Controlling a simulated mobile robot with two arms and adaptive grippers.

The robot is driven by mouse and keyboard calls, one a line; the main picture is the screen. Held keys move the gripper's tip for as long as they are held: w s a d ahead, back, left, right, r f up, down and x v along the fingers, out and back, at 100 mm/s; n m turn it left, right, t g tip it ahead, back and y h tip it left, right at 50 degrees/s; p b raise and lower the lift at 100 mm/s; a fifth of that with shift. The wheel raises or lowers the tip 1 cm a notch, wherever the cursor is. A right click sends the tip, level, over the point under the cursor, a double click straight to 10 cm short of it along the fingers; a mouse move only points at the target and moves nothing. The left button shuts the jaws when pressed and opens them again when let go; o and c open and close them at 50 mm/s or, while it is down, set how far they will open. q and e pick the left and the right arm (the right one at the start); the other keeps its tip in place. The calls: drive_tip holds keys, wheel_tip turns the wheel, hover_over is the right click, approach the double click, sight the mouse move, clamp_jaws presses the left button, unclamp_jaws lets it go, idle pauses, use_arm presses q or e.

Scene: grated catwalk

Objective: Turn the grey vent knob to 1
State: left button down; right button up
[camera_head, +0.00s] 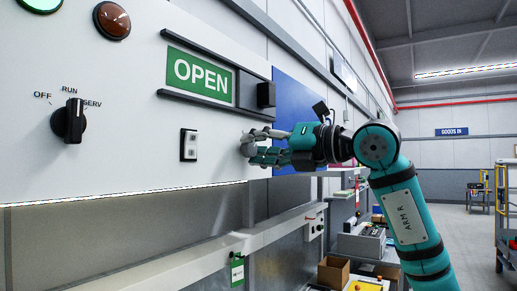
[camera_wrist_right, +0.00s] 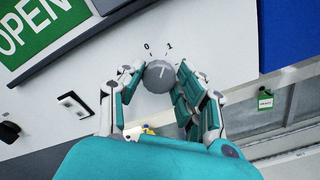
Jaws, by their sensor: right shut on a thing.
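The grey vent knob (camera_wrist_right: 159,77) is a round dial on the white panel, with the marks 0 and 1 above it in the right wrist view. A pale line on its face seems to lean toward the 1, but it is small. My left gripper is in neither view.
The panel also carries a black OFF/RUN/SERV selector (camera_head: 70,121), a green OPEN sign (camera_head: 200,74) with a black slide handle (camera_head: 266,94), a small rocker switch (camera_head: 188,145) and two lamps. A blue panel (camera_head: 299,104) stands behind my right gripper. Shelves stand farther back.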

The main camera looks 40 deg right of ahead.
drive_tip(key=shift+m, duration=0.5)
drive_tip(key=o, duration=1.1)
drive_tip(key=shift+o, duration=0.2)
drive_tip(key=shift+s+d, duration=0.1)
drive_tip(key=v, duration=1.1)
drive_tip(key=shift+s, duration=0.4)
drive_tip(key=shift+d, duration=0.1)
